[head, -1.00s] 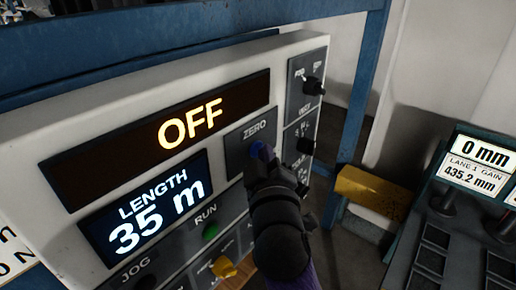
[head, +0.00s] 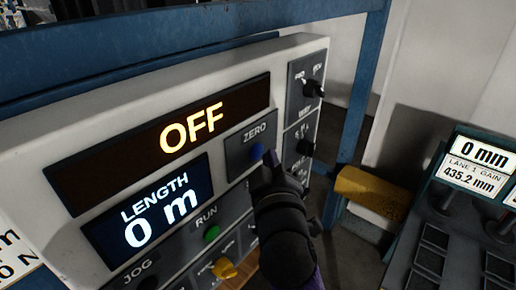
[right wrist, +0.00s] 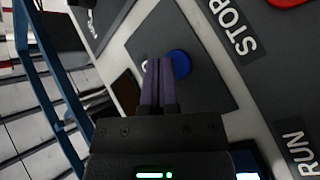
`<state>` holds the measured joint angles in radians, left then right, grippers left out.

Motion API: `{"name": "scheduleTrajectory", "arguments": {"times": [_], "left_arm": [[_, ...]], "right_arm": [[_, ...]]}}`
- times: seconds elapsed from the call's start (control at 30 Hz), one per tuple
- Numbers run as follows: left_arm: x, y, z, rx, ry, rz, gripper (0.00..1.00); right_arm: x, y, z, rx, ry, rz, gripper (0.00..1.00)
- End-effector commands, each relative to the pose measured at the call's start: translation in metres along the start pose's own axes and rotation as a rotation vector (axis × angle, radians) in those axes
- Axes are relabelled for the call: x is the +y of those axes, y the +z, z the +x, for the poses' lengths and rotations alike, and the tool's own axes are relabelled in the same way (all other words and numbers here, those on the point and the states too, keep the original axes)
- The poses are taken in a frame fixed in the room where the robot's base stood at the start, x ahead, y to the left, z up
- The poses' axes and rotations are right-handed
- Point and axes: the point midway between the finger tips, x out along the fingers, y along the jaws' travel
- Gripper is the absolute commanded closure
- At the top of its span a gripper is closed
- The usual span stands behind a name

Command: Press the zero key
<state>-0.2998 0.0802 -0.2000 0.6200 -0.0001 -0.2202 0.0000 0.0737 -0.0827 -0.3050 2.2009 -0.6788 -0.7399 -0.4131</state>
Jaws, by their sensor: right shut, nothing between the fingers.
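The zero key is a round blue button (head: 257,151) on a dark plate marked ZERO, on the white control panel (head: 225,85). My right gripper (head: 270,160) is shut and empty, its tips just below and right of the button in the head view. In the right wrist view the shut fingers (right wrist: 157,70) lie beside the blue button (right wrist: 180,64) and overlap its edge; I cannot tell whether they touch it. The length display (head: 155,212) reads 0 m. The display above it (head: 190,130) reads OFF. My left gripper is not in view.
A green RUN button (head: 211,233) and a yellow knob (head: 224,268) sit low on the panel. Black knobs (head: 314,88) are at its right. A blue frame post (head: 362,95), a yellow block (head: 372,190) and a second console (head: 470,200) stand to the right.

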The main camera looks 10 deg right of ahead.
Motion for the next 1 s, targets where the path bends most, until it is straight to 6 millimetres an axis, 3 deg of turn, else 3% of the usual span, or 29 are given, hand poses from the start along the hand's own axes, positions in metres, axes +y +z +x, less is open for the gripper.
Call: {"name": "scheduleTrajectory", "arguments": {"times": [0.33,0.8,1.0], "left_arm": [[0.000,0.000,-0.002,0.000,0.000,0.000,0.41],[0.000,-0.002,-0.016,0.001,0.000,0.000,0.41],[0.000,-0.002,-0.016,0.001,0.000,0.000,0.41]], "right_arm": [[0.003,0.002,-0.003,-0.001,0.001,-0.001,1.00],[0.025,0.025,-0.034,-0.002,0.000,-0.002,1.00],[0.027,0.027,-0.037,0.000,0.001,-0.001,1.00]]}}
